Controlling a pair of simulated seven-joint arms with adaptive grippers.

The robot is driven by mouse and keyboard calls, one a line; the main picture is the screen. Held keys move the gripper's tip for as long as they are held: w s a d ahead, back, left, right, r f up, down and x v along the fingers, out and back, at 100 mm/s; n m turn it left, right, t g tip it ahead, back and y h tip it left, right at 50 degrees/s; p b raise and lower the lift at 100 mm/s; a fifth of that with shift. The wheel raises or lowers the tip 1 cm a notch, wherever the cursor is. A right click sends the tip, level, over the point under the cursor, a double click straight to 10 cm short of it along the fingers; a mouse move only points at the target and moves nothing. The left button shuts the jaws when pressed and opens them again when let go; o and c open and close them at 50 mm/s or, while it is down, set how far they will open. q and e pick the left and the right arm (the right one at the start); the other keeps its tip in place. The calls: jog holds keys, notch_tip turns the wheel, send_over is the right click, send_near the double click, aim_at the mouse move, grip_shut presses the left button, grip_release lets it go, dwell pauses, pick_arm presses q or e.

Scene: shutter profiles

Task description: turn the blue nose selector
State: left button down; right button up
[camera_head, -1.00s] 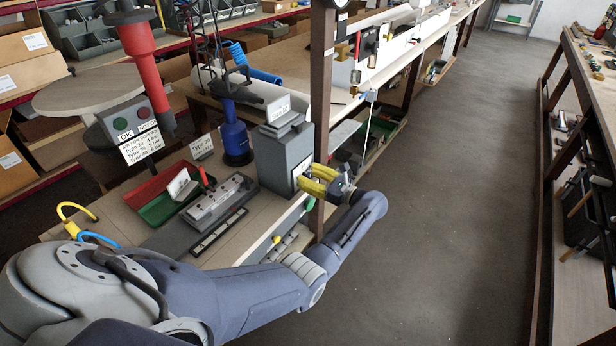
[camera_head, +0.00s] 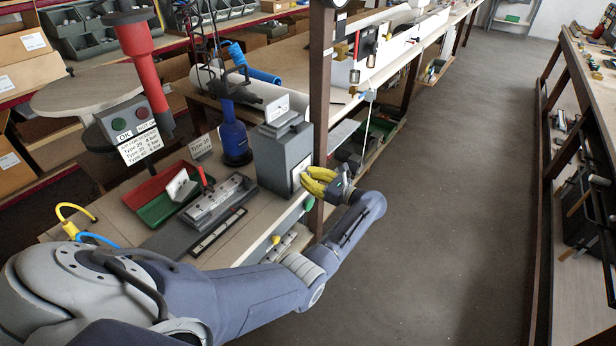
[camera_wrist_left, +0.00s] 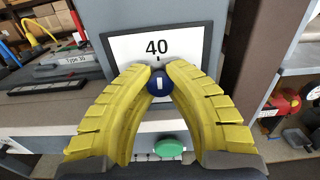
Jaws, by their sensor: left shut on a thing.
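The blue nose selector (camera_wrist_left: 160,83) is a round blue knob with a white mark. It sits below the number 40 on a white plate (camera_wrist_left: 187,44) in the left wrist view. My left gripper (camera_wrist_left: 159,70) has yellow ribbed fingers closed around the knob, one on each side. The white mark on the knob stands upright in this view. In the head view the left gripper (camera_head: 316,183) is at the right side face of the grey box (camera_head: 280,158), and its fingers hide the knob there. My right gripper is not in view.
A green button (camera_wrist_left: 168,146) sits just below the knob. A brown post (camera_head: 320,100) stands close beside the grey box. The bench (camera_head: 225,240) carries a red and green tray (camera_head: 160,204) and a grey fixture (camera_head: 216,204). The floor to the right is clear.

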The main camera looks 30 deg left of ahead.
pick_arm(q)
jog(key=shift+r, duration=0.15)
jog(key=m, duration=0.4)
jog(key=shift+w+r+m, duration=0.1)
jog(key=shift+w+m, duration=0.05)
jog(key=shift+m, duration=0.25)
jog(key=m, duration=0.4)
jog(key=shift+w+d+m, duration=0.1)
jog(key=shift+m, duration=0.2)
jog(key=m, duration=0.4)
jog(key=shift+r, duration=0.1)
jog(key=shift+m, duration=2.1)
jog(key=shift+w+m, duration=0.1)
jog(key=shift+m, duration=0.2)
jog(key=shift+d, duration=0.1)
jog(key=c, duration=1.4)
grip_release()
jog(key=shift+f, duration=0.2)
jog(key=shift+c, duration=0.2)
jog(key=o, duration=0.3)
jog(key=shift+f, duration=0.15)
